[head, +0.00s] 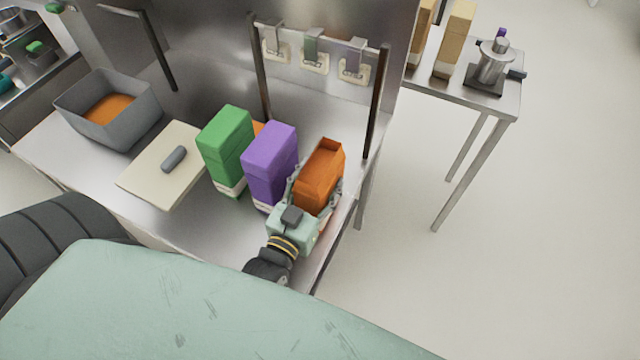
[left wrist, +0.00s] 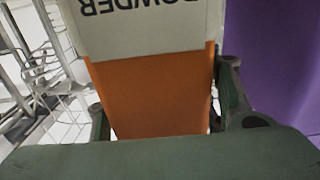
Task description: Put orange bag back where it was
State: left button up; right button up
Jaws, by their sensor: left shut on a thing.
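The orange bag (head: 320,170) is at the right end of the metal counter, to the right of the purple bag (head: 270,160). My left gripper (head: 315,190) is shut on the orange bag, with one finger on each side of it. In the left wrist view the orange bag (left wrist: 155,95) fills the space between the fingers (left wrist: 165,115). Its pale label, with upside-down lettering, shows above. The purple bag (left wrist: 275,70) is close by on the right there. I cannot tell whether the orange bag's base touches the counter. My right gripper is not in view.
A green bag (head: 226,145) stands left of the purple one, with a bit of orange behind it. A cutting board (head: 150,185) and a grey bin (head: 115,135) with orange contents are further left. A rack post (head: 375,105) rises behind the orange bag. The counter's right edge is close.

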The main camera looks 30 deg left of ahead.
pick_arm(q)
jog(key=shift+w+f, duration=0.1)
jog(key=shift+f, duration=0.7)
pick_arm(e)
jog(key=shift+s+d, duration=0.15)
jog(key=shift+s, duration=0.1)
pick_arm(q)
jog(key=shift+f, duration=0.1)
jog(key=o, duration=1.4)
jog(key=shift+f, duration=0.1)
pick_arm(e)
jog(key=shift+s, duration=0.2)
pick_arm(q)
jog(key=shift+s, duration=0.2)
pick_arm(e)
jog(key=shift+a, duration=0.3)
